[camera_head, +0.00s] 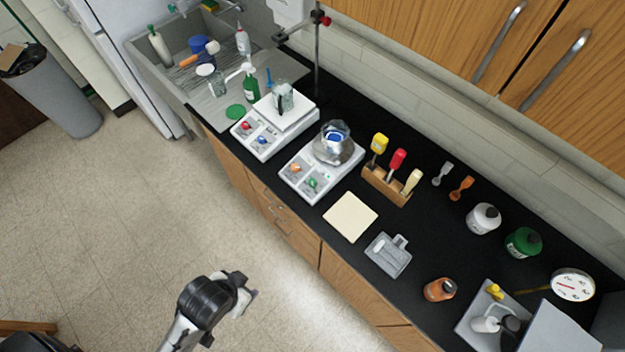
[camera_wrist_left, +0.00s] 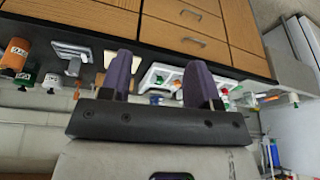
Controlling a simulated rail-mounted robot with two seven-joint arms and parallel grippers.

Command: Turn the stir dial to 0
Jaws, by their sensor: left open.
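Two white plate devices with coloured dials stand on the black counter. The left one (camera_head: 262,128) has a red dial (camera_head: 246,125) and a blue dial (camera_head: 263,139), with a glass vessel (camera_head: 283,97) on top. The right one (camera_head: 300,178) has an orange dial (camera_head: 295,168) and a green dial (camera_head: 313,183), with a shiny bowl and glass vessel (camera_head: 335,143) on it. I cannot read the dial labels or settings. My left gripper (camera_head: 246,287) is open and empty over the floor, apart from the counter. In the left wrist view its fingers (camera_wrist_left: 159,80) are spread. My right gripper is out of view.
A beige pad (camera_head: 350,217), grey tray (camera_head: 388,255) and orange-brown jar (camera_head: 440,289) lie to the right of the devices. A wooden rack (camera_head: 386,187) stands behind. A sink (camera_head: 160,72) is at far left. Floor in front of the counter is clear.

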